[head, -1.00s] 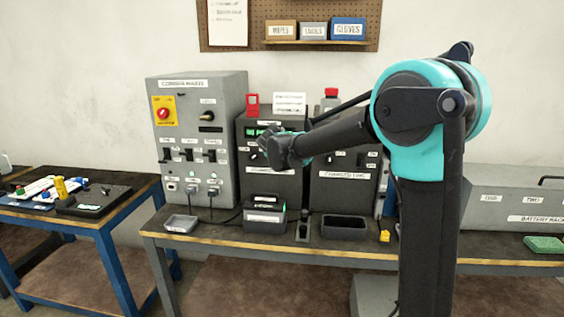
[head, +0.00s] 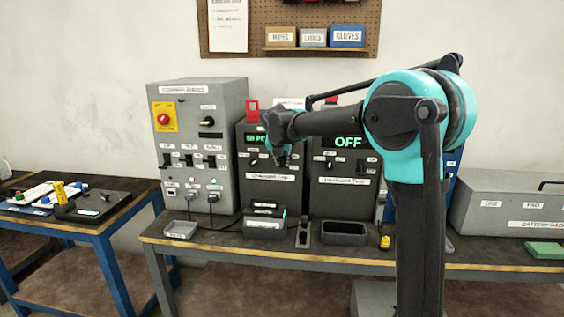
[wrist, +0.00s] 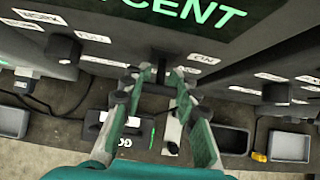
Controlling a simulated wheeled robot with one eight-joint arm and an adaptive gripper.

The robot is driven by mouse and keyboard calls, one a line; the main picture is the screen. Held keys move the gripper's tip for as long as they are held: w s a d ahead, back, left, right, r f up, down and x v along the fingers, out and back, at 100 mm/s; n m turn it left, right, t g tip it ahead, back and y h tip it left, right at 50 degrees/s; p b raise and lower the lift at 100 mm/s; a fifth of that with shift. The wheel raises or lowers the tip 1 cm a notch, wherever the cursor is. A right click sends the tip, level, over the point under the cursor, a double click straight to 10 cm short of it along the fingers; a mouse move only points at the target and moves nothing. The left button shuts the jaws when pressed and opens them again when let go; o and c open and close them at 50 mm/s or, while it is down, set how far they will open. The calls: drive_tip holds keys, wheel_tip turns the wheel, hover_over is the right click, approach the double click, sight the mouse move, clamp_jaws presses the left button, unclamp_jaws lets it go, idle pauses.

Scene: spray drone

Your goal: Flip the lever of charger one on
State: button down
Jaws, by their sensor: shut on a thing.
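Charger one (head: 270,189) is the dark box in the middle of the bench, with a lit green readout partly hidden by my arm. In the wrist view its readout (wrist: 205,12) shows "CENT" in green. A dark lever (wrist: 159,64) stands out from its front below the readout. My gripper (wrist: 158,74) has its fingers on both sides of this lever and is shut on it. In the head view my gripper (head: 282,160) is in front of charger one and hides the lever. I cannot tell the lever's exact position.
Charger two (head: 345,196) stands to the right and its screen reads OFF. A grey cabinet (head: 196,140) with switches stands to the left. Small trays (head: 180,229), a labelled dark box (head: 264,231) and cables lie on the bench (head: 205,247) in front.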

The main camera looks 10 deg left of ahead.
drive_tip(key=c, duration=1.1)
unclamp_jaws()
drive_tip(key=v, duration=1.2)
